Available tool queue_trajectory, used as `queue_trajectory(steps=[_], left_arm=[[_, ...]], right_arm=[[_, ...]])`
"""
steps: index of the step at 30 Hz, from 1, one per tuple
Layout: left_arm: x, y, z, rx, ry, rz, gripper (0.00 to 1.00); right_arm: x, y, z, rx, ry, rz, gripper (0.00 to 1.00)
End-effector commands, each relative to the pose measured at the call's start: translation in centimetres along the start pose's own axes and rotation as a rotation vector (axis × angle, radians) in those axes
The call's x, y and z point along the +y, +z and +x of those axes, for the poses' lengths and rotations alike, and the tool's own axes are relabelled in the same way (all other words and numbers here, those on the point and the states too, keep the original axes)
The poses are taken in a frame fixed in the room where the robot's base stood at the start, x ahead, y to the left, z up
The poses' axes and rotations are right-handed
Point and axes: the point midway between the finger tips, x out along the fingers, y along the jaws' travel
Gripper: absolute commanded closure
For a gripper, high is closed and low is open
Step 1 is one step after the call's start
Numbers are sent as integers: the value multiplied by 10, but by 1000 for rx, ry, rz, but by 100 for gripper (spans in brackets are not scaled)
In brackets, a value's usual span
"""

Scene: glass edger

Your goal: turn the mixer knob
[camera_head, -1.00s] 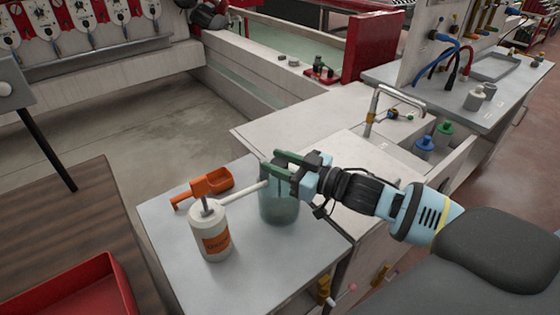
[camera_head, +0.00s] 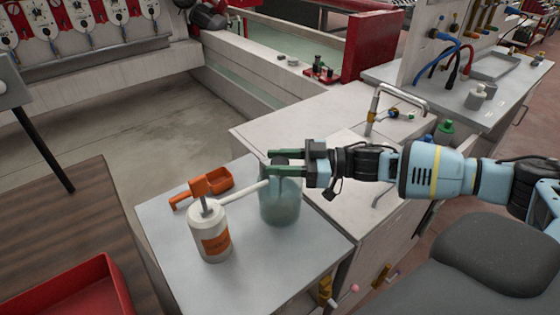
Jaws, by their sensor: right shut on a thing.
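A translucent green jar (camera_head: 281,206) stands upright on the grey table. A dark knob-like top (camera_head: 281,161) shows at its upper end, mostly hidden by my fingers; I take it for the mixer knob. My right gripper (camera_head: 278,163) comes in level from the right, its green fingers shut on this top, one on the far side and one on the near side. A white bottle (camera_head: 208,235) with an orange label stands to the left. Its pale spout reaches to the jar's rim, close to my fingers. My left gripper is not in view.
An orange scoop (camera_head: 218,181) lies behind the bottle. The grey table (camera_head: 170,270) is bare at its front left. A curved metal tap (camera_head: 376,103) stands at the white counter (camera_head: 285,130) behind my right arm. A red tray (camera_head: 75,290) is at the lower left.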

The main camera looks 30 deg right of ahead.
Motion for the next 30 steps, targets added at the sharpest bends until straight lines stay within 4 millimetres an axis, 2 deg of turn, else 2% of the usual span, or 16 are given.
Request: queue_trajectory(steps=[9, 23, 24, 28, 30], left_arm=[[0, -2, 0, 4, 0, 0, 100], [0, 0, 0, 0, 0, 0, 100], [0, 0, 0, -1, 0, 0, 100], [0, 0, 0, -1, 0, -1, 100], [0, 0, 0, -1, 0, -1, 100]], right_arm=[[0, 0, 0, 0, -65, 0, 85], [0, 1, 0, -1, -74, 0, 85], [0, 1, 0, 0, -74, 0, 61], [0, 1, 0, 0, -74, 0, 44], [0, 0, 0, 0, -74, 0, 42]])
